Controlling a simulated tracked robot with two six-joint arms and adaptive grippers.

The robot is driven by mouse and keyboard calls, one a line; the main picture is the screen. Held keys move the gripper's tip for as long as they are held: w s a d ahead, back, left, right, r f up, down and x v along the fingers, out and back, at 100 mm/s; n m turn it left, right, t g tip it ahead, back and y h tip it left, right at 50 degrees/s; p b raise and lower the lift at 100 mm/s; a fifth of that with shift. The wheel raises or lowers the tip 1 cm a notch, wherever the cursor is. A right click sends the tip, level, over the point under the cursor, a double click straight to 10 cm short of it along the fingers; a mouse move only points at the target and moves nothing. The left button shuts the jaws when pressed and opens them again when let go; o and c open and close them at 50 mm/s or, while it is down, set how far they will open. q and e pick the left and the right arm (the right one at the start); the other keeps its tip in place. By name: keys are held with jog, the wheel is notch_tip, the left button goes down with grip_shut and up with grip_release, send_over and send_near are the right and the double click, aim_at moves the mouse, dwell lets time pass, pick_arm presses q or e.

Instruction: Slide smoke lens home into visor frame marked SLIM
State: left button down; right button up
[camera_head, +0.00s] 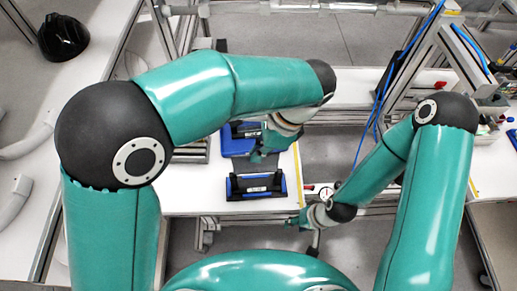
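A black and blue frame (256,190) lies across the white table near its front edge; its light marking is too small to read. A second blue and black frame (238,148) lies behind it, partly hidden by my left arm. A dark grey flat piece (272,168), perhaps the smoke lens, shows between the two frames under my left gripper (257,155). I cannot tell whether the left fingers hold it. My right gripper (294,219) is low at the right, past the front table edge, apart from both frames. Its finger opening is too small to judge.
A yellow strip (298,175) runs along the table's right edge. A black helmet shell (62,37) sits at the upper left. Blue cables (378,105) hang from a metal frame at the right. The white table (200,190) is bare left of the front frame.

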aim_at(259, 168)
pick_arm(q)
jog(key=shift+p, duration=0.35)
dwell(0.7)
jog(key=shift+f+b, duration=0.55)
jog(key=shift+f, duration=0.2)
jog(key=shift+s+f+b, duration=0.35)
jog(key=shift+f+b, duration=0.3)
jog(key=shift+f, duration=0.2)
jog(key=shift+s+f+b, duration=0.1)
jog(key=shift+f+b, duration=0.2)
jog(key=shift+w+f+b, duration=0.3)
jog(key=shift+w+f, duration=0.15)
jog(key=shift+f, duration=0.35)
jog(key=shift+s+f, duration=0.1)
jog(key=shift+f, duration=0.05)
jog(key=shift+f+b, duration=0.85)
jog(key=shift+f, duration=0.3)
